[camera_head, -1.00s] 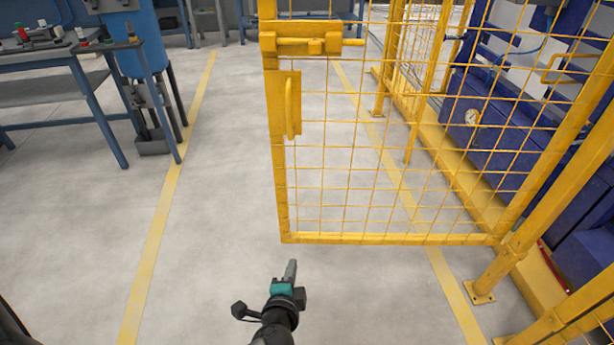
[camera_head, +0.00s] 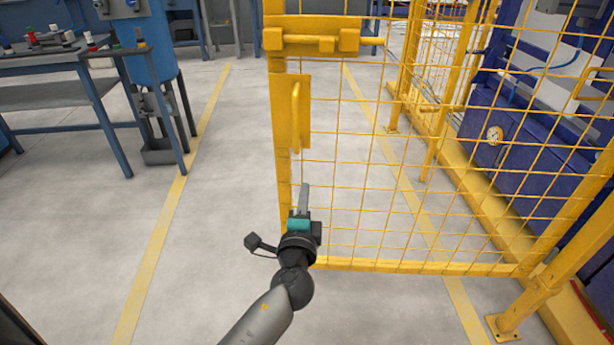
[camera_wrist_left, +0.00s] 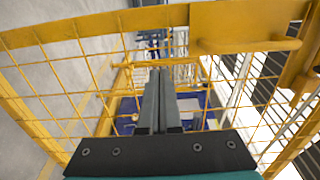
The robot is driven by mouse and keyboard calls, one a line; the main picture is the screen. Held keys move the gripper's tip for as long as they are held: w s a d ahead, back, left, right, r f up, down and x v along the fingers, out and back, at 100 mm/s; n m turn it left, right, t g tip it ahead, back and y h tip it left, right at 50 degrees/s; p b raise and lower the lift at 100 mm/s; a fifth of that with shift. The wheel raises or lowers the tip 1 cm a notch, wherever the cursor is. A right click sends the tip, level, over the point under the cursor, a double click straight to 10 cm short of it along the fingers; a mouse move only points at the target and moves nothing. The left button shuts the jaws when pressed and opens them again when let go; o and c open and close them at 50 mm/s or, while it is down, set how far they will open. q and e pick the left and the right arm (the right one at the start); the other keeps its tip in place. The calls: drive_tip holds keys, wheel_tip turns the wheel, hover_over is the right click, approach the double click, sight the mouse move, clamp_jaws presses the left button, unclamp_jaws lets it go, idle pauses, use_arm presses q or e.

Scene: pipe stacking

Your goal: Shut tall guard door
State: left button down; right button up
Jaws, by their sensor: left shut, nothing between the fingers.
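The tall guard door (camera_head: 285,195) is a yellow frame with wire mesh, standing out from the fence line at the right and across the floor, so it is open. Its free edge carries a vertical handle (camera_head: 296,115) on a plate and a sliding bolt (camera_head: 315,43) above it. My left gripper (camera_head: 304,188) is shut and empty, pointing up just below the handle, in front of the door's free edge. In the left wrist view my fingers (camera_wrist_left: 159,88) are together before the mesh, with the door's frame bar (camera_wrist_left: 110,24) across the top. Contact cannot be told.
The hinge-side post (camera_head: 540,285) and yellow fence (camera_head: 440,120) stand right, with a blue machine (camera_head: 520,150) behind. A blue workbench (camera_head: 45,65) and blue column machine (camera_head: 143,45) stand at the left. The floor left of the door is clear, with yellow lines.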

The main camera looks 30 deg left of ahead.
sight(308, 167)
use_arm(q)
drive_tip(key=x, duration=0.5)
drive_tip(key=shift+w+b, duration=0.15)
drive_tip(key=shift+b, duration=0.25)
drive_tip(key=shift+w+a, duration=0.35)
drive_tip(key=shift+w, duration=0.25)
use_arm(e)
drive_tip(key=shift+w+r, duration=0.1)
drive_tip(key=shift+r, duration=1.1)
